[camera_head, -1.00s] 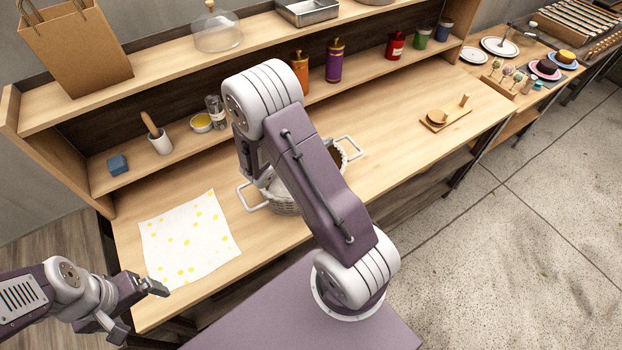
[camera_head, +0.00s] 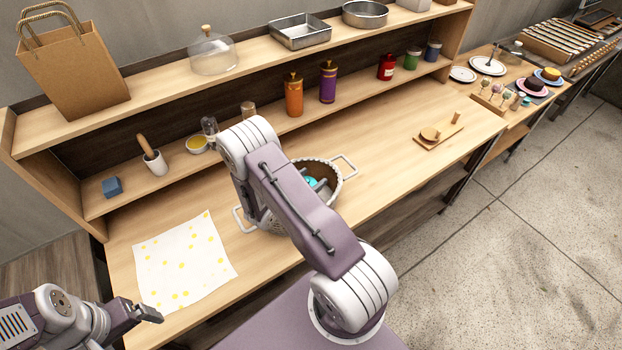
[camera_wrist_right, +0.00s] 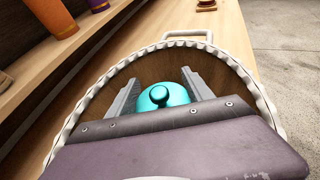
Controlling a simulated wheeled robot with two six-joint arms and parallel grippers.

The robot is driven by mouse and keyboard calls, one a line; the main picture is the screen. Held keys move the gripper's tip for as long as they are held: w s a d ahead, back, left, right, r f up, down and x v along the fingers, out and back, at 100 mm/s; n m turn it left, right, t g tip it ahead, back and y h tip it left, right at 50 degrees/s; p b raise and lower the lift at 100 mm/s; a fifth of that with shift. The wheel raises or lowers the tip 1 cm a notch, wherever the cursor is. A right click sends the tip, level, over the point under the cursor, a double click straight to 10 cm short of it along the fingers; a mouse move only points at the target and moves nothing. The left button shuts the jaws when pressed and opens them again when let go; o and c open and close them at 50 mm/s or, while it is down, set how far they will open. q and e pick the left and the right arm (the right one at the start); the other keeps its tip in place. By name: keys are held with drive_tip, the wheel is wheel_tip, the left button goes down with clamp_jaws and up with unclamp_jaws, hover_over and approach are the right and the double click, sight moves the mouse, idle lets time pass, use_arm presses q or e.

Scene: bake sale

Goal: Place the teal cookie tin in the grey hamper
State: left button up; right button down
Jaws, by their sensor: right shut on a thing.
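The teal cookie tin (camera_wrist_right: 165,98), with a round knob on its lid, shows between the two fingers of my right gripper (camera_wrist_right: 158,82) in the right wrist view. The gripper is shut on it. The tin is inside the rim of the grey hamper (camera_wrist_right: 92,92); whether it touches the bottom is hidden. In the head view the hamper (camera_head: 347,168) stands on the counter, partly behind my right arm, and a bit of the teal tin (camera_head: 311,182) shows inside. My left gripper (camera_head: 146,313) is over the counter's front left edge, away from the hamper; its finger opening is unclear.
A white cloth with yellow dots (camera_head: 184,262) lies left of the hamper. A wooden board (camera_head: 440,130) lies to the right, with clear counter between. A shelf behind holds an orange bottle (camera_head: 293,97), a purple bottle (camera_head: 328,84) and a mortar (camera_head: 156,163).

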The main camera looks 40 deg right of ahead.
drive_tip(key=shift+c, duration=2)
unclamp_jaws()
drive_tip(key=b+v, duration=0.1)
drive_tip(key=v, duration=1.1)
drive_tip(key=shift+d+r, duration=0.1)
